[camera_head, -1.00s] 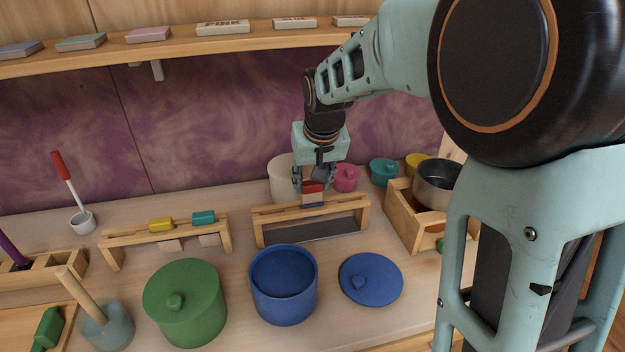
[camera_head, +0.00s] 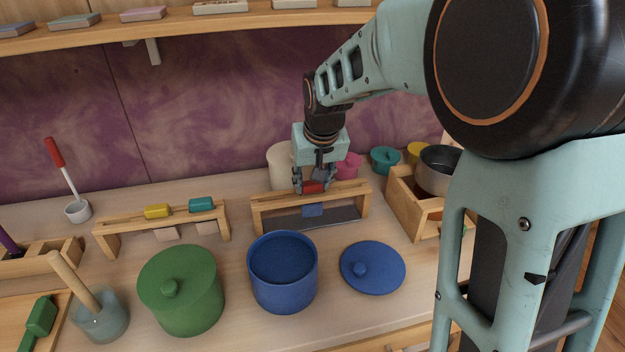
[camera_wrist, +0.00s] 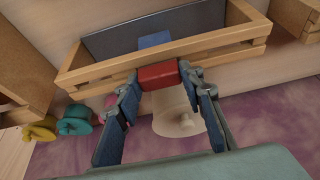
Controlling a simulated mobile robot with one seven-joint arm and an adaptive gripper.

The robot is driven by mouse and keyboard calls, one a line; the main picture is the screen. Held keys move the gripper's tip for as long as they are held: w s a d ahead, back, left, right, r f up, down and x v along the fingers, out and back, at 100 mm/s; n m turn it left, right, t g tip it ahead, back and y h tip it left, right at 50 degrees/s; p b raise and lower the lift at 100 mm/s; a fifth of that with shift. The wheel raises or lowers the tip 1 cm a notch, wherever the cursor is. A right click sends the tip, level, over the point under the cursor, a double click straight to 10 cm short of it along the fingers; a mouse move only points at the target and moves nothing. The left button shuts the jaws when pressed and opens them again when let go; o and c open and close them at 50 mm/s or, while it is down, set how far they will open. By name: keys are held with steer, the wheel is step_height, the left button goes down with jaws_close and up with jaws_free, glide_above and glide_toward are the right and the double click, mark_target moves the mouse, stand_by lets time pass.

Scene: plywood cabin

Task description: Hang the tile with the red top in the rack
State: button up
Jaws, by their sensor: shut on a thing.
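The tile with the red top (camera_head: 313,187) is at the middle of the wooden rack (camera_head: 270,201). Its blue lower part (camera_head: 313,210) shows below the rack's front rail, and the part between is hidden by the rail. My gripper (camera_head: 312,184) is shut on the red top, just above the rack. In the wrist view the red top (camera_wrist: 158,76) sits between the fingers at the level of the rack's rail (camera_wrist: 100,74). A blue patch (camera_wrist: 155,40) shows past that rail. I cannot tell whether the top bears on the rails.
A second rack (camera_head: 128,232) at left holds tiles with yellow (camera_head: 157,211) and teal (camera_head: 201,204) tops. A blue pot (camera_head: 283,280), its lid (camera_head: 372,267) and a green pot (camera_head: 181,290) stand in front. A cream vessel (camera_head: 280,165) is behind; a wooden crate (camera_head: 405,205) is right.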

steer(key=o, duration=1)
steer(key=shift+o, duration=0.2)
steer(key=v, duration=1.2)
